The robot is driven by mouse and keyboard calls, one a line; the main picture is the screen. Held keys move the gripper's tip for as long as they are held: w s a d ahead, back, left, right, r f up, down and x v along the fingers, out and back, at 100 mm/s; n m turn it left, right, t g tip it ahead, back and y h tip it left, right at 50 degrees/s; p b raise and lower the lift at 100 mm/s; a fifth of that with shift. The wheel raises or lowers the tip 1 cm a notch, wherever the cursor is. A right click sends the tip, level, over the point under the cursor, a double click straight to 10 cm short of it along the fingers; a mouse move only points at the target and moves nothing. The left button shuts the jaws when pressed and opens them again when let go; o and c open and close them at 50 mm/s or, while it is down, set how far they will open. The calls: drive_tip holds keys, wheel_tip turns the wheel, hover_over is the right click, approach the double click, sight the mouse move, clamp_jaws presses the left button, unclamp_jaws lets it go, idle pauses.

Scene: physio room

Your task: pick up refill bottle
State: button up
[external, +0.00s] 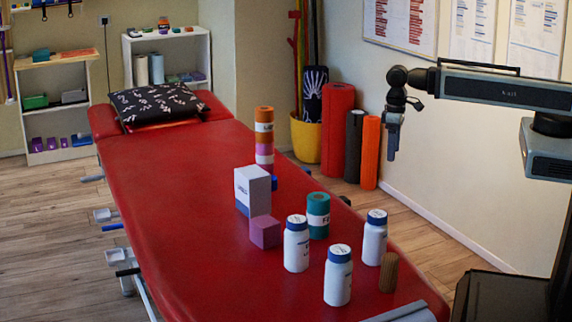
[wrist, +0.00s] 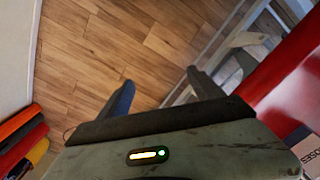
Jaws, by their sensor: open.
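Three white bottles with blue rims on their lids stand upright on the red treatment table (external: 180,240): a left bottle (external: 297,247), a front bottle (external: 338,280) and a right bottle (external: 375,240). Their labels are too small to tell which is the refill bottle. My gripper (external: 391,155) hangs fingers down, high above and behind the right bottle in the picture. In the wrist view my gripper (wrist: 160,84) is open and empty, with wooden floor between its fingers. No bottle shows in the wrist view.
A teal roll (external: 318,214), a brown cylinder (external: 389,273), a pink block (external: 265,232), a grey box (external: 253,190) and an orange-topped stack (external: 264,130) stand near the bottles. Upright rolls (external: 338,130) lean by the wall. The table's left front is clear.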

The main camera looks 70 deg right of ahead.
drive_tip(key=shift+o, duration=0.3)
drive_tip(key=w+a+m+t+y, duration=0.1)
drive_tip(key=w+a+m+y, duration=0.3)
drive_tip(key=a+m, duration=0.45)
drive_tip(key=m+g+y+b, duration=0.3)
drive_tip(key=m+y+b, duration=0.55)
drive_tip(key=b, duration=0.85)
approach(375, 250)
drive_tip(key=shift+w+a+f+n+y, duration=0.2)
drive_tip(key=shift+a+f+y, duration=0.05)
drive_tip(key=shift+a+f, duration=0.15)
drive_tip(key=shift+w+a+f+n+y, duration=0.2)
drive_tip(key=shift+a+f, duration=0.05)
drive_tip(key=shift+f, duration=0.2)
drive_tip(key=shift+s+a, duration=0.3)
drive_tip(key=b+x, duration=0.2)
drive_tip(key=x, duration=0.5)
drive_tip(key=shift+s+a+f+b, duration=0.15)
drive_tip(key=shift+s+a+b, duration=0.15)
drive_tip(key=shift+b, duration=0.1)
drive_tip(key=shift+d, duration=0.1)
